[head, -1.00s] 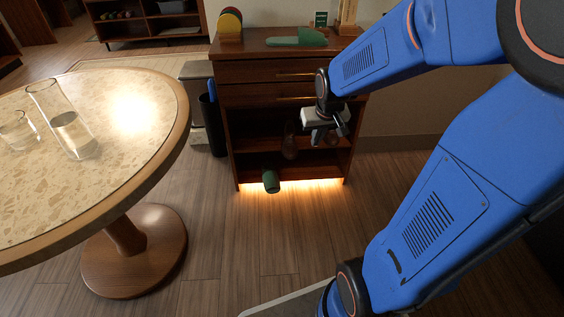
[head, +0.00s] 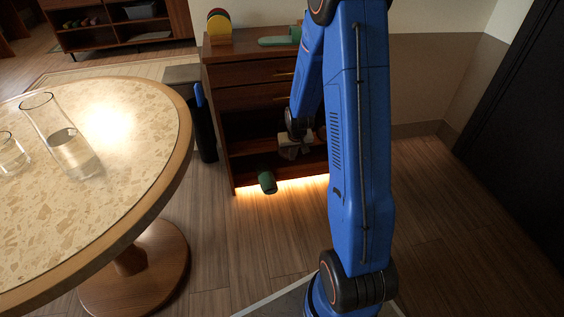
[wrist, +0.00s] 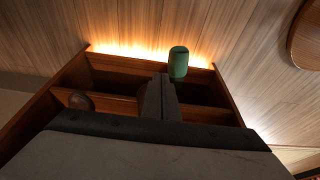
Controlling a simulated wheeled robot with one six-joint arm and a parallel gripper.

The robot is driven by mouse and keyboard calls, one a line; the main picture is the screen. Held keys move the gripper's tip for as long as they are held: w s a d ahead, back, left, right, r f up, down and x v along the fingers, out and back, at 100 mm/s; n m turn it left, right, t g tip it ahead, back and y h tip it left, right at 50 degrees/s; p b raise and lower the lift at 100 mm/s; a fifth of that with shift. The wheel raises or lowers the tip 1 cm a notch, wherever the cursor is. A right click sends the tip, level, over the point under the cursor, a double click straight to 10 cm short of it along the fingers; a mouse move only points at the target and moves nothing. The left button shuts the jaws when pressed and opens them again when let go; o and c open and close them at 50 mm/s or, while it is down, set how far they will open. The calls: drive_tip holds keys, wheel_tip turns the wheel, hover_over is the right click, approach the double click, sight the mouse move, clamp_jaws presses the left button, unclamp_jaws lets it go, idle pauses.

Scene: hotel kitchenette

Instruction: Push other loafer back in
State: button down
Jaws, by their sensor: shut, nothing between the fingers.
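Two brown rounded shapes that look like loafer toes are at the cabinet's open shelf. One shows clearly at the left of the wrist view (wrist: 80,102), and part of it shows right of my gripper in the head view (head: 321,133). The other loafer (wrist: 146,90) is partly hidden behind my fingers in the wrist view, and my gripper covers it in the head view. My gripper (head: 290,152) is shut and empty in front of the shelf; its fingers show in the wrist view (wrist: 163,95). Whether it touches the loafer, I cannot tell.
A dark green rounded object (head: 267,182) juts from the cabinet's lower shelf, close to my fingers in the wrist view (wrist: 178,63). A round table (head: 185,150) with glassware stands at left. A dark bin (head: 204,130) is beside the cabinet (head: 250,72). Floor in front is clear.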

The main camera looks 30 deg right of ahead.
sight(285, 152)
drive_tip(key=w+d+f, duration=0.2)
drive_tip(key=w+f, duration=0.5)
drive_tip(key=f, duration=0.3)
drive_tip(key=shift+f, duration=0.3)
idle(0.5)
drive_tip(key=w, duration=0.2)
drive_tip(key=w+d, duration=0.1)
drive_tip(key=w, duration=0.3)
drive_tip(key=shift+d, duration=0.3)
